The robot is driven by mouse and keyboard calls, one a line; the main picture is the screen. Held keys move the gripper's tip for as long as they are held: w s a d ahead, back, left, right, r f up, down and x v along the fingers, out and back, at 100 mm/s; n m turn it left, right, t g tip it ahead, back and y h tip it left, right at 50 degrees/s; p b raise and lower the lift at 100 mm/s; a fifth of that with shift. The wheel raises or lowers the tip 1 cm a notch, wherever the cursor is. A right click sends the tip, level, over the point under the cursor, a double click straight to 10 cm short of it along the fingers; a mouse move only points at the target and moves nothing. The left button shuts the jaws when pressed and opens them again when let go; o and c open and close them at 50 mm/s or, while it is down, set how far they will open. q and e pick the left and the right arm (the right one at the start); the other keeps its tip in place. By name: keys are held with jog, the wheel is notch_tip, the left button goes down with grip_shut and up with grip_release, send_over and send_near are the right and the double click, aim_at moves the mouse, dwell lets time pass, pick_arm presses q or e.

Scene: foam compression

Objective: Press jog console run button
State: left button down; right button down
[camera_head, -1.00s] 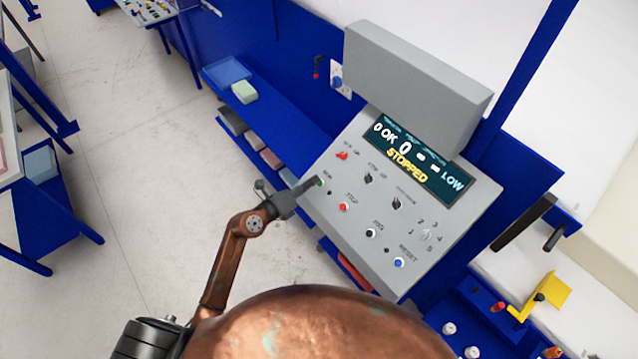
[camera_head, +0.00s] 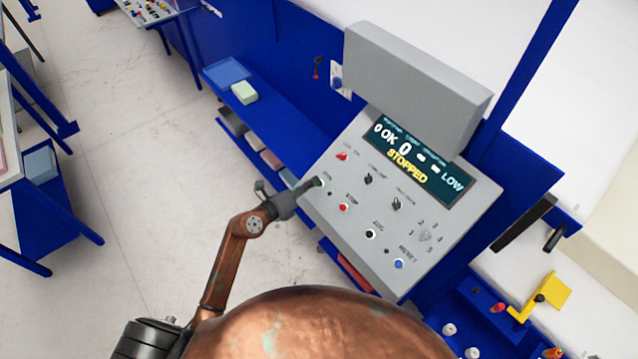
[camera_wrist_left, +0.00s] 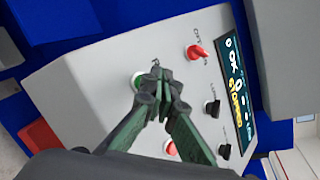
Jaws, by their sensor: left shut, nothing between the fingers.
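The jog console (camera_head: 335,225) is a grey sloped panel with a display (camera_head: 425,160) that reads "STOPPED". The green run button (camera_head: 320,183) is at the panel's left edge, partly hidden by my left gripper (camera_head: 314,184). In the left wrist view, the green button (camera_wrist_left: 137,80) shows just beside the fingertips of the shut left gripper (camera_wrist_left: 158,78). The fingers hold nothing. I cannot tell whether the tips touch the button. The red stop button (camera_head: 344,208) is to its lower right. My right gripper is not in view.
A red switch (camera_head: 342,156), black knobs (camera_head: 368,179) and a blue reset button (camera_head: 398,264) share the panel. A grey box (camera_head: 415,85) stands behind it. A blue shelf (camera_head: 280,125) with a pale green block (camera_head: 245,92) lies to the left. Floor at left is clear.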

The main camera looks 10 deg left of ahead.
pick_arm(q)
jog(key=shift+w+d+f, duration=0.15)
jog(key=shift+w+f, duration=0.05)
jog(key=shift+f, duration=0.15)
dwell(0.5)
